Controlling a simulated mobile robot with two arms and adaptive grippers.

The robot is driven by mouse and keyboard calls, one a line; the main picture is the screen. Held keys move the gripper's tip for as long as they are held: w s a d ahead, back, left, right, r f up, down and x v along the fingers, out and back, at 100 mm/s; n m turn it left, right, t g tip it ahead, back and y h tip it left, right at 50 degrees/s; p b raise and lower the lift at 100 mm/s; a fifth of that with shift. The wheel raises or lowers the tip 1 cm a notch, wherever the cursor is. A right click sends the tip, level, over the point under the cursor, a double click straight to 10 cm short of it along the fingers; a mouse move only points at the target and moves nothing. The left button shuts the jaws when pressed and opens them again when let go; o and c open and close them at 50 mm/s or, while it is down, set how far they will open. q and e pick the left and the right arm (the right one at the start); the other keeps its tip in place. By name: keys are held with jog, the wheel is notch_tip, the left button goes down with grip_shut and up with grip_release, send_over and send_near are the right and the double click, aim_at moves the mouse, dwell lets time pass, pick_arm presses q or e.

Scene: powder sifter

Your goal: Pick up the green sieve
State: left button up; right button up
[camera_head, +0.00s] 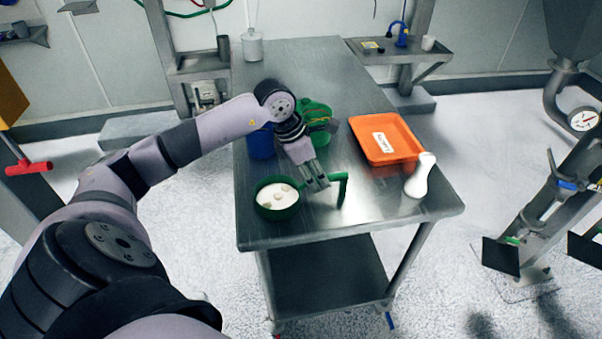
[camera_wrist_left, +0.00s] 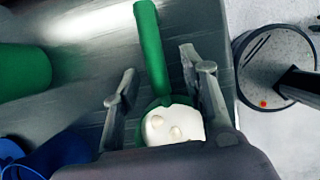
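The green sieve (camera_head: 277,213) rests near the front left of the steel table, its bowl holding white powder with a few lumps. Its handle (camera_head: 343,188) extends to the right and ends in a downward bend. My left gripper (camera_head: 318,184) is over the handle, just right of the bowl. In the left wrist view my left gripper (camera_wrist_left: 157,68) has its fingers apart, with the green handle (camera_wrist_left: 150,48) running between them. I see gaps on both sides of the handle. The bowl is partly hidden by the gripper there. My right gripper is not in view.
The steel table (camera_head: 385,218) also bears an orange tray (camera_head: 405,147) with a white label, a white bottle-shaped object (camera_head: 420,178) and a green container (camera_head: 316,112). A blue container (camera_head: 261,146) stands behind the sieve, close to my left arm. The table's front edge is close to the sieve.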

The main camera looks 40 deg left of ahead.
pick_arm(q)
jog(key=shift+a+p+x, duration=0.2)
jog(key=shift+p+x, duration=0.2)
jog(key=shift+x, duration=1.5)
jog(key=shift+c, duration=0.6)
grip_shut()
